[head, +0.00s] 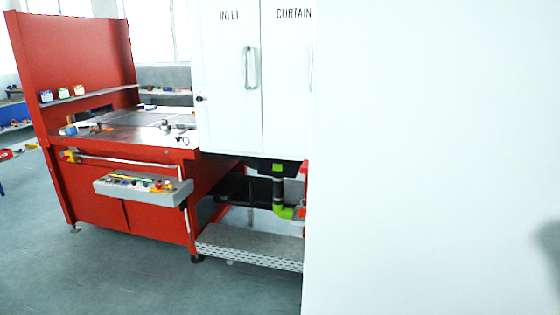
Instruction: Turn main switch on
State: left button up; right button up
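No part labelled as the main switch can be made out. A grey control box (140,190) with several small coloured buttons or knobs on its sloped top hangs at the front of the red machine (110,200), left of centre. A yellow and red fitting (71,156), possibly a switch, sits on the machine's front left under the table edge; it is too small to tell its position. Neither of my grippers is in view.
A white cabinet (230,85) marked INLET and CURTAIN stands in the middle. A large plain white surface (430,150) fills the right side, close by. A perforated step (250,257) lies low by the machine. The grey floor (110,275) at front left is clear.

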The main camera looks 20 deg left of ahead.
aim_at(303, 169)
jog(key=j+z, duration=0.1)
jog(key=j, duration=0.9)
jog(key=k+j+z, duration=0.1)
jog(key=j, duration=0.95)
jog(key=k, duration=0.05)
